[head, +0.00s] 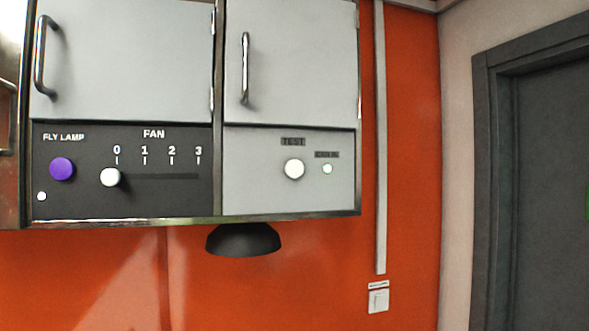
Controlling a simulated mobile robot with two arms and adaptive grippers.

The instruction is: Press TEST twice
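The TEST button (294,169) is a round white button on the light grey panel (250,190) under the right cabinet door. A dark label reading TEST (292,142) sits just above it. A small pale green-white round light (327,169) is to its right, under a small dark label too blurred to read surely. Neither of my grippers shows in the head view, and nothing covers the button.
Left of it, a black panel holds a purple FLY LAMP button (61,169) and a FAN slider knob (110,177) at 0. Two cabinet doors with handles are above. A dark dome (243,240) hangs below. A wall switch (378,298) and dark door (550,200) are right.

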